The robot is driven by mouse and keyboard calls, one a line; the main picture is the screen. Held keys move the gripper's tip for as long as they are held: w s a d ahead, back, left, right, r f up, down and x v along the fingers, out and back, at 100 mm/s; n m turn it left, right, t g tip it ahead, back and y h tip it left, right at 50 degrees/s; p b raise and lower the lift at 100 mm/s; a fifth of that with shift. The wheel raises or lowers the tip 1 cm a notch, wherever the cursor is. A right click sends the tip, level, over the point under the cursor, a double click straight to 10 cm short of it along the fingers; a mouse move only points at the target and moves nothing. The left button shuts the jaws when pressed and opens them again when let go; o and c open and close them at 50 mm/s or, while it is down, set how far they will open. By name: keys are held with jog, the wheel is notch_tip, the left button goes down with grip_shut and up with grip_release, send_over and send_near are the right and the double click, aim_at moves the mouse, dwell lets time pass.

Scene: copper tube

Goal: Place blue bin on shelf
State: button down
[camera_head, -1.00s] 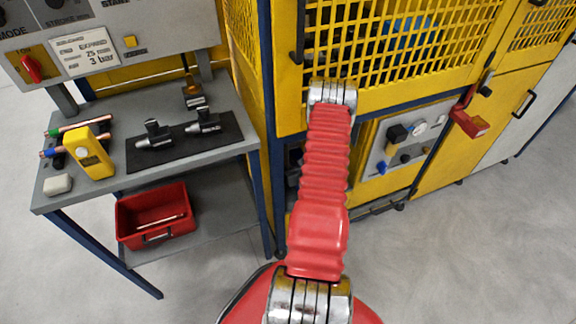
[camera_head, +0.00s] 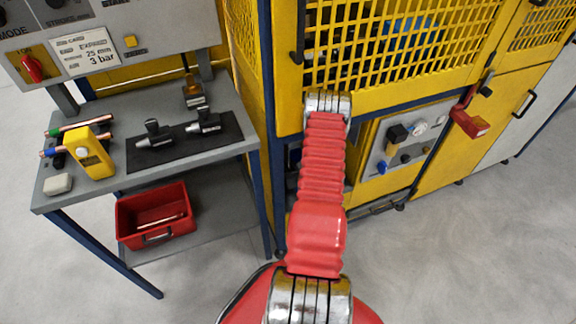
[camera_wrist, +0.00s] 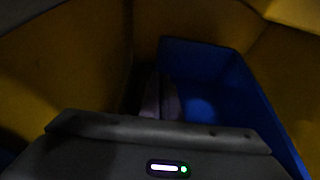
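In the wrist view, a blue bin (camera_wrist: 238,88) stands at centre right inside a dark space with yellow walls. Its long right wall runs toward the lower right corner. The dark grey housing of my gripper (camera_wrist: 160,133) fills the bottom and covers the near part of the bin. I cannot make out the fingertips or whether they touch the bin. A pale, dim shape lies just beyond the housing, beside the blue wall. In the head view my red arm reaches toward the yellow machine; my gripper is hidden there. A grey lower shelf (camera_head: 222,212) shows under the workbench.
A red bin (camera_head: 130,218) with a copper tube in it occupies the shelf's left part. The bench top (camera_head: 105,195) holds a yellow device, tubes and dark tools. The yellow caged machine (camera_head: 440,75) stands behind my arm. The floor at right is clear.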

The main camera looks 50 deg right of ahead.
jog(key=c, duration=2)
grip_release()
jog(key=shift+s+a+r, duration=0.2)
jog(key=shift+s, duration=0.2)
jog(key=v, duration=1.1)
jog(key=shift+s, duration=0.25)
